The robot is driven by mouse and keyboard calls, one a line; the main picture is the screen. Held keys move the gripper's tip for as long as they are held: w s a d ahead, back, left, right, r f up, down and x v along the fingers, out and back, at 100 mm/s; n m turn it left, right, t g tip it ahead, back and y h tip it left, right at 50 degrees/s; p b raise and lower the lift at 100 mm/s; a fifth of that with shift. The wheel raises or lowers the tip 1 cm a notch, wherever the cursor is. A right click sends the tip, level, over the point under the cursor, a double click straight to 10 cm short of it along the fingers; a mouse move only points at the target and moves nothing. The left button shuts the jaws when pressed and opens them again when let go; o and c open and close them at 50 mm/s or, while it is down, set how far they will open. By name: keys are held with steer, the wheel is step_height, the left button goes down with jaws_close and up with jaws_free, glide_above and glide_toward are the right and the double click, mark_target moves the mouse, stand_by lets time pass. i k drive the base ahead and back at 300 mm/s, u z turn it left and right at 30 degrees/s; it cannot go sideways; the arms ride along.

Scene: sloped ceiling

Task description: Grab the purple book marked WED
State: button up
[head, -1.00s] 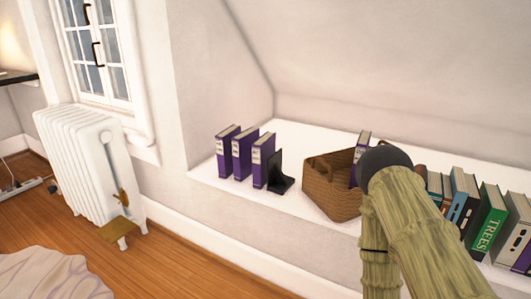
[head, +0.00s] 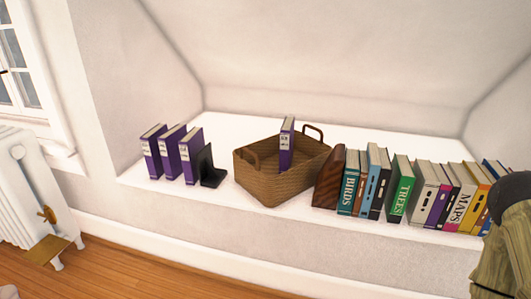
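Several purple books with pale spine labels show in the head view. Three stand upright side by side on the white ledge at left: the left one (head: 151,157), the middle one (head: 171,157) and the right one (head: 191,160). Another purple book (head: 286,148) stands upright in the brown wicker basket (head: 275,187), its lower end hidden by the basket's front wall. The labels are too small to read, so I cannot tell which is WED. My gripper is not in view; only part of my arm shows at the lower right, apart from the books.
A black bookend (head: 209,168) stands against the three books. Right of the basket, a brown wooden bookend (head: 328,182) and a row of books, including green TREES (head: 401,188), fill the ledge (head: 232,196). A radiator (head: 25,190) stands at left; the ceiling slopes above.

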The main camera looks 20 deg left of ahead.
mark_target(191, 144)
steer(key=z, duration=0.65)
steer(key=i, duration=0.55)
steer(key=u, duration=2.65)
